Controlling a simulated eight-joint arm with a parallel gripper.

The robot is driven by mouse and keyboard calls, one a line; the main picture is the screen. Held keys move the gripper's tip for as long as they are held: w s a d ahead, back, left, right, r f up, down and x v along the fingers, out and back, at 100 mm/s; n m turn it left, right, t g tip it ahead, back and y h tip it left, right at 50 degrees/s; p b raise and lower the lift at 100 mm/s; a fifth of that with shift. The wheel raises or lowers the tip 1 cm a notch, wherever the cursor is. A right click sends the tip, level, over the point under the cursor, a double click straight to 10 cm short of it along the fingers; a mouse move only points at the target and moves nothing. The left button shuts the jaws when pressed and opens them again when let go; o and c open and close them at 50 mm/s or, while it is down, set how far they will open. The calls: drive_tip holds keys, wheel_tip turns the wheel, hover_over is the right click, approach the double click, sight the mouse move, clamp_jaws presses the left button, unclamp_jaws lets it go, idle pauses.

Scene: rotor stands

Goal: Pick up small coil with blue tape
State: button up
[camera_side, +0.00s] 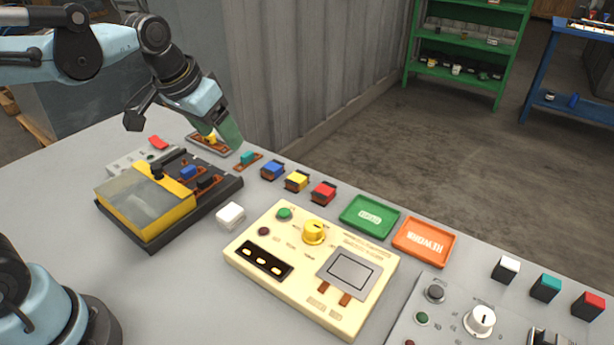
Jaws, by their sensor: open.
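A small block-like coil with a blue top (272,170) stands on the grey table, first in a short row with a yellow-topped one (297,180) and a red-topped one (323,192). Another small blue piece (188,172) sits inside the dark fixture with the yellow frame (168,215). My gripper (226,130) is open and hangs above the back edge of the table, up and left of the blue coil in the row and apart from it. Its greenish finger shows; the other finger is hard to make out. No coil is seen between the fingers.
A teal piece on a brown plate (248,158) and a tray with a yellow piece (211,147) lie below my gripper. A white block (230,215), a cream control panel (311,290), a green tray (369,200) and an orange tray (424,225) stand nearby.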

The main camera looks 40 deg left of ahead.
drive_tip(key=w+a+g, duration=0.1)
drive_tip(key=w+g, duration=0.1)
drive_tip(key=w, duration=0.7)
drive_tip(key=g, duration=0.3)
hover_over(271, 168)
wheel_tip(271, 168, down, 7)
wheel_tip(271, 168, down, 11)
drive_tip(key=shift+f, duration=0.1)
drive_tip(key=c, duration=1.2)
drive_tip(key=shift+c, duration=0.2)
drive_tip(key=shift+r, duration=0.2)
